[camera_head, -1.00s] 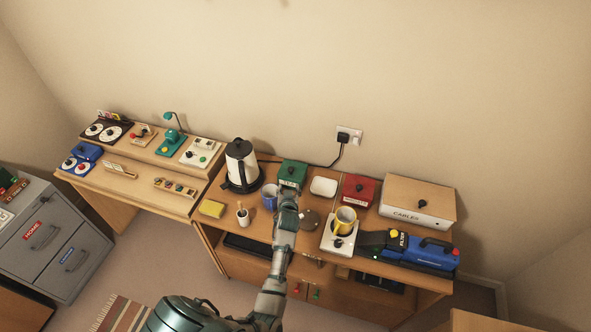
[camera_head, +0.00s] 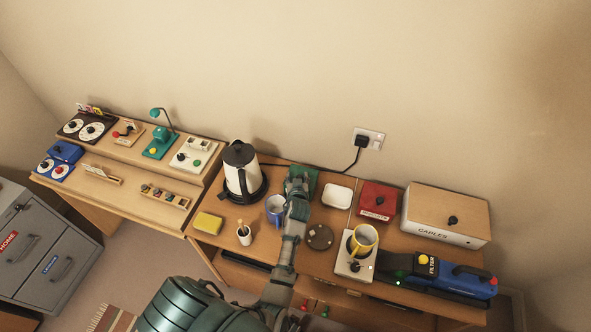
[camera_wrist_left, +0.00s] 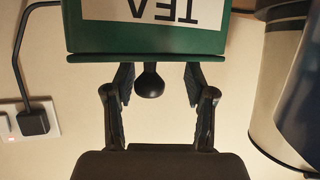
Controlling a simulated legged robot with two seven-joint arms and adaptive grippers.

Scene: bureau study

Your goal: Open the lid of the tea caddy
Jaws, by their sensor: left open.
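The green tea caddy (camera_head: 313,183) stands at the back of the desk, right of the kettle, mostly hidden behind my left gripper in the head view. The left wrist view shows it upside down, with its white TEA label (camera_wrist_left: 155,10), green lid (camera_wrist_left: 145,57) and round black lid knob (camera_wrist_left: 149,82). My left gripper (camera_head: 298,182) is over the caddy. In the wrist view its open fingers (camera_wrist_left: 158,80) stand on either side of the knob, with a gap on both sides. The lid looks shut. My right gripper is not in view.
The black and white kettle (camera_head: 241,168) stands close left of the caddy, with a blue mug (camera_head: 275,206) in front. A white dish (camera_head: 338,194) and red box (camera_head: 377,199) are to the right. A round dark disc (camera_head: 320,237) and yellow mug (camera_head: 364,236) are nearer.

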